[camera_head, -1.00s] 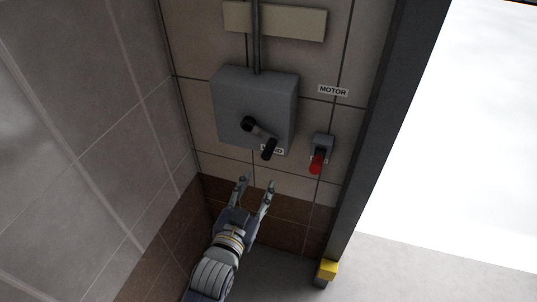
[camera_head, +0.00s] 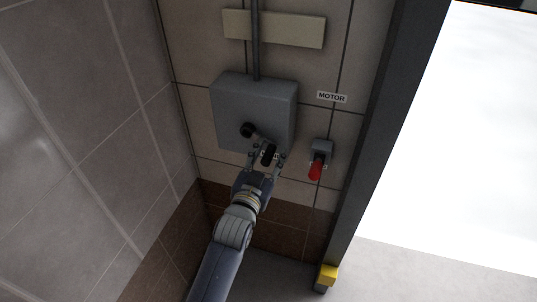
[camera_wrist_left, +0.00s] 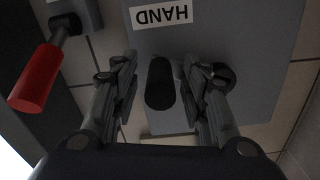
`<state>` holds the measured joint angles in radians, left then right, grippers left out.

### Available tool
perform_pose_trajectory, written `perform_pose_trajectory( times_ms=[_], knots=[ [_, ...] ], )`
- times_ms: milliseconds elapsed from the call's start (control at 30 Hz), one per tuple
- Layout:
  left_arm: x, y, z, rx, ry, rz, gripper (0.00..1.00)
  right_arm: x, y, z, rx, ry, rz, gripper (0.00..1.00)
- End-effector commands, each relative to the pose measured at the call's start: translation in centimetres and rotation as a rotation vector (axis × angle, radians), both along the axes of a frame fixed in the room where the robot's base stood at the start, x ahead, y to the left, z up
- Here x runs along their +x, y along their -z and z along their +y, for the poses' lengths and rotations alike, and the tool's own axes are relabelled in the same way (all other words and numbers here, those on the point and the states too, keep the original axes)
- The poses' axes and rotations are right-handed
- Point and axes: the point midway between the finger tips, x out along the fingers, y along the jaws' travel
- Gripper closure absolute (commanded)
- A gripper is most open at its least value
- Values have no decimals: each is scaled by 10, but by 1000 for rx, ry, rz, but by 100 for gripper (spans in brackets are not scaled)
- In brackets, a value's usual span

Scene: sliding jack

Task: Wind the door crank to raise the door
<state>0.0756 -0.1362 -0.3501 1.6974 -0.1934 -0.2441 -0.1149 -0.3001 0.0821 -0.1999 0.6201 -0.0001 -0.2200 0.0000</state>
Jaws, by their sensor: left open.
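The door crank (camera_head: 258,139) is a black arm with a black grip on the front of a grey wall box (camera_head: 272,96). The crank's grip (camera_head: 268,155) points down and to the right of its hub. My left gripper (camera_head: 266,158) is open at the crank, with one finger on each side of the grip. In the left wrist view the black grip (camera_wrist_left: 160,84) stands between the two open fingers (camera_wrist_left: 162,90), with a gap on both sides. The hub (camera_wrist_left: 222,75) is partly behind the right-hand finger. My right gripper is not in view.
A red-handled switch (camera_head: 316,167) is on the wall to the right of the box, below a MOTOR label (camera_head: 331,97). A dark door post (camera_head: 375,130) with a yellow block (camera_head: 329,274) at its foot stands further right. A tiled wall closes the left side.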

Motion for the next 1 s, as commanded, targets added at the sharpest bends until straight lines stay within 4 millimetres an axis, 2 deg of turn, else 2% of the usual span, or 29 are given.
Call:
perform_pose_trajectory(
  times_ms=[300,400,500,1000],
  knots=[
    [2,0,-1,0,0,0,59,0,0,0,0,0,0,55],
    [2,0,-1,0,0,0,81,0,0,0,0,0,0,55],
    [2,0,-1,0,0,0,100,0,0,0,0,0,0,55],
    [7,-4,7,-35,0,10,100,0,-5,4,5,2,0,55]
  ],
)
